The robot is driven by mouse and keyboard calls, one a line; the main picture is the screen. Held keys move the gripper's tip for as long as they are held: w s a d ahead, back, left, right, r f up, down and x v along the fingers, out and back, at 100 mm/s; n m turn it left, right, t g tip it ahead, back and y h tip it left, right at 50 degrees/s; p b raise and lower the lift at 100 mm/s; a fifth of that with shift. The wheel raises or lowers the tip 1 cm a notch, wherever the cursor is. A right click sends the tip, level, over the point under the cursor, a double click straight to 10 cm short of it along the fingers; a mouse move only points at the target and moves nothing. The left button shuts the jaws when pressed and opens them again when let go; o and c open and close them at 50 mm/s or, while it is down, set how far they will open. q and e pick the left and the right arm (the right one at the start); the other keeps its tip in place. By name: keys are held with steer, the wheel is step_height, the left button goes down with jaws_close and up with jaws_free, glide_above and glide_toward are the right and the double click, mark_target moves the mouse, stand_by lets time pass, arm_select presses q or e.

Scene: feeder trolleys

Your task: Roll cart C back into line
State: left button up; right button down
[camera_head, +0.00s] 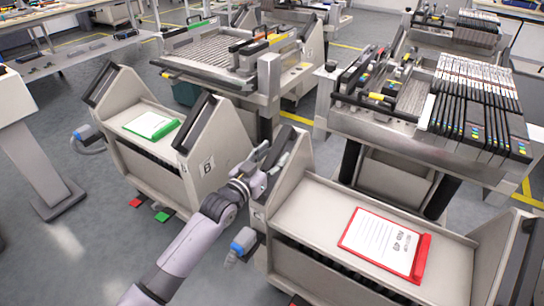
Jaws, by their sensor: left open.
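A beige feeder cart (325,207) with a red clipboard (385,244) on its shelf stands at the front right. Its letter is not readable here, so I cannot confirm it is cart C. A similar cart (122,113), with a green clipboard (152,125) and a letter B on its end panel, stands to its left. My left gripper (271,155) is open beside the left end panel of the red-clipboard cart, close to its dark handle bar (282,148). Whether they touch is unclear. My right gripper is out of view.
Behind the carts stand machines with feeder beds (218,50); the right one carries a dense row of black feeders (480,95). A red pedal (136,203) and a green pedal (162,216) sit low by the B cart. Grey floor (85,235) is open at the left front.

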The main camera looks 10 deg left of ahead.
arm_select(q)
steer(key=shift+c, duration=0.6)
jaws_close()
